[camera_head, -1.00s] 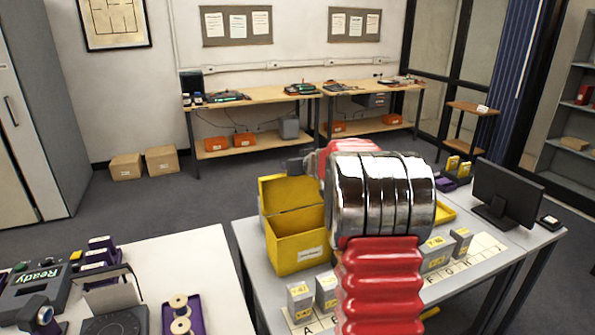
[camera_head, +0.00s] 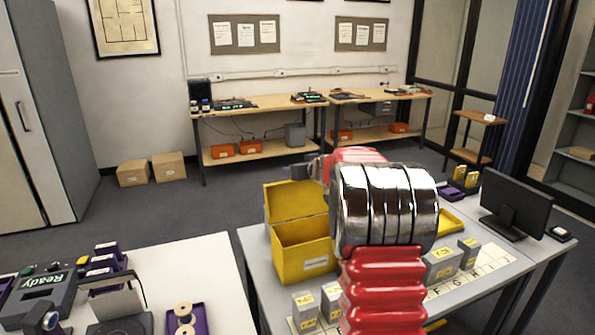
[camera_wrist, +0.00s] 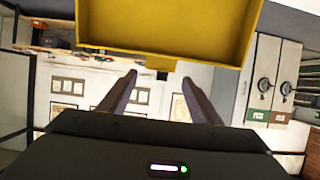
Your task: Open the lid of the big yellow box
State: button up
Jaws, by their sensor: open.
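The big yellow box (camera_head: 303,258) stands on the grey table, with a white label on its front. Its lid (camera_head: 295,200) is raised at the back, and the inside of the box shows. In the wrist view a yellow panel with a rim and a small tab, which looks like the lid (camera_wrist: 165,25), fills the top. My gripper (camera_wrist: 157,78) is open and empty, its two dark fingers just below the tab, with no clear contact. In the head view my red and chrome arm hides part of the box's right side, and the gripper is mostly hidden behind it.
Small grey boxes with yellow labels (camera_head: 305,308) stand on the lettered strip along the table (camera_head: 262,275). A yellow tray (camera_head: 450,222) and a monitor (camera_head: 512,205) are on the right. A white table (camera_head: 215,262) with devices is at the left.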

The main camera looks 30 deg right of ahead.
jog(key=shift+f, duration=0.1)
jog(key=shift+s, duration=0.2)
jog(key=v, duration=1.3)
jog(key=shift+s+r, duration=0.2)
jog(key=shift+c, duration=0.5)
